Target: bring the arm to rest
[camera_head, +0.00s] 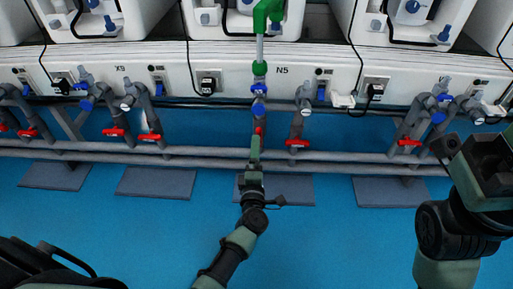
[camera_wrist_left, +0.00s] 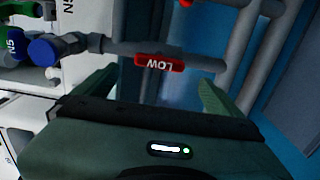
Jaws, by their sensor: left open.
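My left arm (camera_head: 229,254) reaches up from the bottom middle of the head view. My left gripper (camera_head: 255,148) is at the pipe row under the N5 station. In the left wrist view, its two green fingers (camera_wrist_left: 157,78) are spread apart and empty. My right arm (camera_head: 445,235) is raised at the right edge of the head view. Its dark end block (camera_head: 487,165) is partly cut off, and its fingers cannot be made out.
Grey horizontal pipes (camera_head: 190,153) run along the wall, with several red-handled valves, such as one at the left (camera_head: 150,137). A green fitting (camera_head: 266,17) hangs above a blue knob (camera_head: 259,88). Grey floor pads (camera_head: 156,183) lie below. The blue floor (camera_head: 330,245) between my arms is clear.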

